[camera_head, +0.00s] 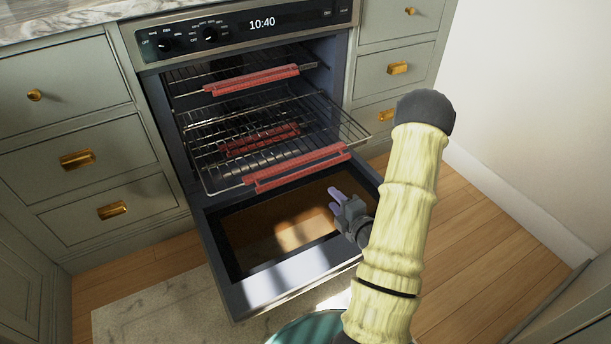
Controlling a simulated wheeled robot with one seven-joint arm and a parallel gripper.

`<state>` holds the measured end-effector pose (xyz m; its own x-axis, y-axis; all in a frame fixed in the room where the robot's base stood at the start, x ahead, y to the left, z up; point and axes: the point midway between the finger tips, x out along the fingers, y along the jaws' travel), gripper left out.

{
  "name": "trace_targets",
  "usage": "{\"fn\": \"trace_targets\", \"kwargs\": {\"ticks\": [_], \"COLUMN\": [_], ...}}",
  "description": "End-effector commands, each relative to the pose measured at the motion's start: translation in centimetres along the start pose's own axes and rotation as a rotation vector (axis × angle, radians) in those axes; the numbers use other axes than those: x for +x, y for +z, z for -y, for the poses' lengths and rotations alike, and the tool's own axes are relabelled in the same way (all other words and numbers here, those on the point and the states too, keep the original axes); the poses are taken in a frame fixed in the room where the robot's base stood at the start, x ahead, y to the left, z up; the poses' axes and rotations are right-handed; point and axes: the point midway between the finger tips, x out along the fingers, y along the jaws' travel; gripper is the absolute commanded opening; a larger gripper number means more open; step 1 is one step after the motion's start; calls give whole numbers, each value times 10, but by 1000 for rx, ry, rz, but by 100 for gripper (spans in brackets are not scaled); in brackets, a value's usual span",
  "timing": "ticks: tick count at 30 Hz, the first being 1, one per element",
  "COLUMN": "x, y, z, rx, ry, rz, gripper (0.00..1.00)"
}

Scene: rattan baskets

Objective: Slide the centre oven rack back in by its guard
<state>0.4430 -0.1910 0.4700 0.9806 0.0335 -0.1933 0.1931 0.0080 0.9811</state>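The centre oven rack (229,159) is pulled out of the open oven over the lowered door. Its red guard (297,167) runs along its front edge. My gripper (335,201), with purple fingertips, is over the oven door, below and to the right of the guard, and appears apart from it. The two fingertips look slightly spread with nothing between them. The lower part of my gripper is partly hidden behind my arm.
The upper rack with its red guard (250,80) sits inside the oven, and another red guard (259,139) shows through the centre rack. The lowered oven door (240,303) juts out over the floor. Drawers (85,160) flank the oven. A white wall (530,120) stands at the right.

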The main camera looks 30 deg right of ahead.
Motion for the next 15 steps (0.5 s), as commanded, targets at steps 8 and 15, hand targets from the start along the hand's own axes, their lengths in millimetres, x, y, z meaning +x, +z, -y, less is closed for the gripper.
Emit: {"fn": "trace_targets", "kwargs": {"ticks": [8,15], "x": [10,47], "y": [0,0], "z": [1,2], "rx": [-2,-2], "ry": [1,2], "rz": [-2,-2], "gripper": [39,39]}}
